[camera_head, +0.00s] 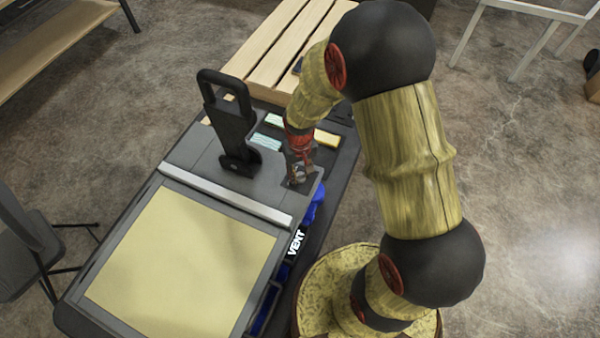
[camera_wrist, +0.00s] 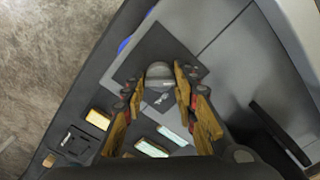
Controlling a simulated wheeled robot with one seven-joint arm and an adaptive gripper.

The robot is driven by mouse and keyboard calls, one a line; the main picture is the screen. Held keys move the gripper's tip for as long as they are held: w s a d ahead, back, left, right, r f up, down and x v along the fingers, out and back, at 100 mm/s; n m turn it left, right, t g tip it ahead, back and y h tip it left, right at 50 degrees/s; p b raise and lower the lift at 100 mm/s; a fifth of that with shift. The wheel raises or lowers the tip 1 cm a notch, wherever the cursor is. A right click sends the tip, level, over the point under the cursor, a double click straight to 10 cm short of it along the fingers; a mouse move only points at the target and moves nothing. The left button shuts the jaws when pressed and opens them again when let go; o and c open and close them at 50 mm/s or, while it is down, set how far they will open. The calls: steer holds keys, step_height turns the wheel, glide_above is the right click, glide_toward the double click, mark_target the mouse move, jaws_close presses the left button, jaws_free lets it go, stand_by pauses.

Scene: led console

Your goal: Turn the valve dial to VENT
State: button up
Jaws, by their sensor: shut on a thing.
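The valve dial (camera_wrist: 159,72) is a grey rounded knob on a dark square plate (camera_wrist: 192,68) in the wrist view. My gripper (camera_wrist: 160,80) has a finger on each side of the dial and is shut on it. In the head view my gripper (camera_head: 298,174) points down at the console top, and it mostly hides the dial. A white mark (camera_wrist: 163,98) shows on the plate close to the dial, too small to read. I cannot tell which position the dial points to.
A black upright lever handle (camera_head: 230,120) stands left of my gripper. Lit tiles, pale teal (camera_head: 266,141) and yellow (camera_head: 326,138), lie behind it. A large cream panel (camera_head: 182,260) fills the console front. A slatted wooden pallet (camera_head: 285,45) is at the back.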

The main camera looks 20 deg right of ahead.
mark_target(300, 174)
stand_by(0.4)
steer(key=o, duration=1.1)
steer(key=shift+o, duration=0.4)
step_height(300, 174, up, 12)
steer(key=shift+f, duration=0.1)
